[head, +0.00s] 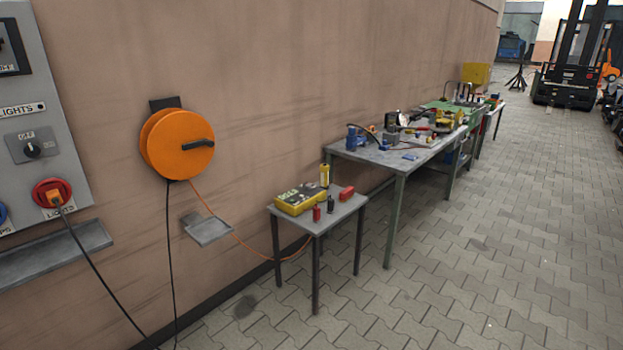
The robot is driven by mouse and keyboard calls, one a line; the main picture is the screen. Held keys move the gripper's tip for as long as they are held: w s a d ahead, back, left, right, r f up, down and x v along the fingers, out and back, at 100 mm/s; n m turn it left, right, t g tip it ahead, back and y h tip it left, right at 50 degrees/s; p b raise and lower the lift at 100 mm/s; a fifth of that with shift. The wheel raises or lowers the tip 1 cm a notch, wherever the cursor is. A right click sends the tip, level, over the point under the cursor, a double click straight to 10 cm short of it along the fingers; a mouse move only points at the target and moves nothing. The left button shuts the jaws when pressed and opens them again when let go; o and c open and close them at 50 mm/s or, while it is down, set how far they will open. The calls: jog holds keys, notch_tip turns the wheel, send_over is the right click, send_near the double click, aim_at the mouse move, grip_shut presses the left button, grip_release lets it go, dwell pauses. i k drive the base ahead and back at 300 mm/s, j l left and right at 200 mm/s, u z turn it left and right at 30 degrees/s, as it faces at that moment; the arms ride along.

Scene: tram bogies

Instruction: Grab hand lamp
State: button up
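No object in the head view is plainly recognisable as a hand lamp at this distance. A small upright yellow object with a dark lower part (324,175) stands at the back of the small grey table (345,209); it may be the lamp, but I cannot tell. On the same table are a yellow case with a dark top (300,199), a red block (347,192), a small red item (317,214) and a small dark item (331,205). My gripper is not in view.
An orange cable reel (178,144) hangs on the wall, its orange cable dropping past a small empty wall shelf (208,229) towards the small table. A cluttered workbench (386,156) stands behind. A forklift (570,80) is far right. The paved floor (480,270) at right is clear.

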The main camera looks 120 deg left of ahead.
aim_at(324, 170)
jog(key=u, duration=3.8)
jog(key=i+u, duration=0.1)
jog(key=i, duration=0.45)
jog(key=i+l+u, duration=0.1)
jog(key=i, duration=0.4)
jog(key=i+l+u, duration=0.1)
jog(key=i, duration=0.4)
jog(key=i+l+u, duration=0.1)
jog(key=i+l, duration=0.2)
jog(key=i, duration=0.25)
jog(key=i+l+u, duration=0.1)
jog(key=i, duration=0.4)
jog(key=i+l+u, duration=0.1)
jog(key=i+l, duration=0.3)
jog(key=i, duration=0.1)
